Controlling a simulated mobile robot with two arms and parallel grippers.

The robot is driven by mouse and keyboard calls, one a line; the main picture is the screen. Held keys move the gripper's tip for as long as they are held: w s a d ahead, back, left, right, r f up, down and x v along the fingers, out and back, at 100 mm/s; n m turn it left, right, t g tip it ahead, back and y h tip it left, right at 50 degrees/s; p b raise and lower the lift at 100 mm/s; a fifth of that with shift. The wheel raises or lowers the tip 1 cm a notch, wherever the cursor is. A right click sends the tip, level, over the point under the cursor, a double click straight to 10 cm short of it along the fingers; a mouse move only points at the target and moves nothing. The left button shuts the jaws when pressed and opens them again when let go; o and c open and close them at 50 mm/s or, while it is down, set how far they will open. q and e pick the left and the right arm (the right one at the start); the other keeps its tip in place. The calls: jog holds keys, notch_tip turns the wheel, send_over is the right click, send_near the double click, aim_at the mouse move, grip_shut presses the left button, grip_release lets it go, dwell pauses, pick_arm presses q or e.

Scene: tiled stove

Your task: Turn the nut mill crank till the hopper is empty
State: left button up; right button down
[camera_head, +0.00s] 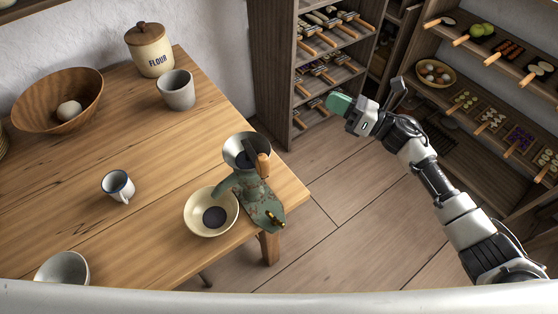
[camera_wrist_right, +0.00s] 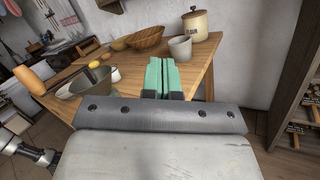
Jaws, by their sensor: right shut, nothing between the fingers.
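The green, worn nut mill (camera_head: 252,198) stands at the table's right corner. Its metal hopper (camera_head: 240,147) opens upward and looks dark inside; I cannot tell how much it holds. The crank's wooden handle (camera_head: 263,165) stands at the hopper's right side in the head view. A cream bowl (camera_head: 193,217) beside the mill holds a dark round patch of material. My right gripper (camera_head: 339,104) has green fingertips, off the table and well apart from the mill. In the right wrist view its fingers (camera_wrist_right: 163,75) are together and empty. My left gripper is not in view.
The table (camera_head: 80,150) also carries a flour jar (camera_head: 150,52), a grey cup (camera_head: 176,90), a wooden bowl (camera_head: 50,112) and a small mug (camera_head: 118,185). A shelf unit (camera_head: 270,65) stands behind my right gripper. The floor (camera_head: 345,205) right of the table is clear.

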jog(key=s+a+r+n+g+h+b, duration=0.3)
jog(key=s+r+n+g, duration=0.6)
jog(key=n, duration=1)
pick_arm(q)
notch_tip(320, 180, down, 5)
pick_arm(e)
jog(key=s+d+n+g+h, duration=0.2)
jog(key=s+n+h, duration=0.4)
jog(key=n, duration=0.5)
pick_arm(q)
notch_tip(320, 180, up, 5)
jog(key=p, duration=0.4)
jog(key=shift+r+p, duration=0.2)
jog(key=shift+p, duration=0.1)
pick_arm(e)
jog(key=s+a+f, duration=0.2)
jog(key=a+f, duration=0.4)
jog(key=a, duration=0.5)
jog(key=shift+s, duration=0.3)
jog(key=shift+a, duration=0.1)
